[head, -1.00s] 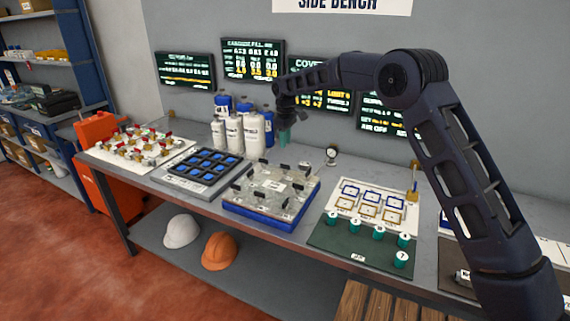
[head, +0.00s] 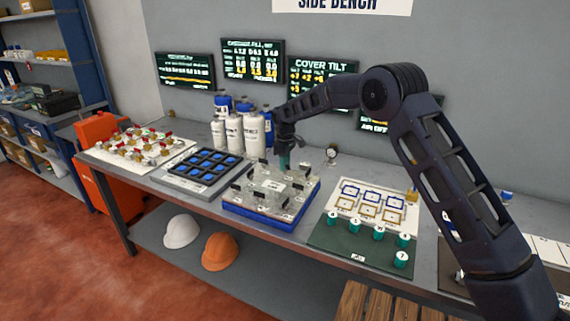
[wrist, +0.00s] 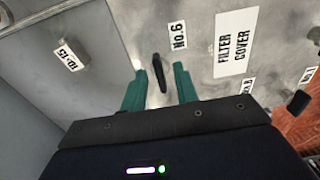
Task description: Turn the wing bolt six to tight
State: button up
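The filter cover (head: 266,190) is a clear-grey plate on a blue base on the bench, with several black wing bolts around it. In the wrist view, wing bolt six (wrist: 159,73) is a narrow black wing beside the label NO.6 (wrist: 178,36). My gripper (wrist: 158,72) has its two green fingers apart, one on each side of this bolt, with gaps visible between wing and fingers. In the head view, my gripper (head: 284,160) is low over the far edge of the cover, and the bolt there is hard to make out.
White and blue bottles (head: 254,133) stand behind the cover, close left of my gripper. A small gauge (head: 332,152) stands to the right. A dark tray with blue cells (head: 180,182) lies left, and a green mat (head: 330,238) with numbered pieces lies right.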

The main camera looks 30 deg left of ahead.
grip_shut()
jog(key=shift+m, duration=0.3)
jog(key=m, duration=0.3)
jog(key=shift+m, duration=0.3)
jog(key=m, duration=0.4)
jog(key=shift+m, duration=0.3)
jog(key=m, duration=0.4)
jog(key=shift+m, duration=1.8)
jog(key=shift+f, duration=0.1)
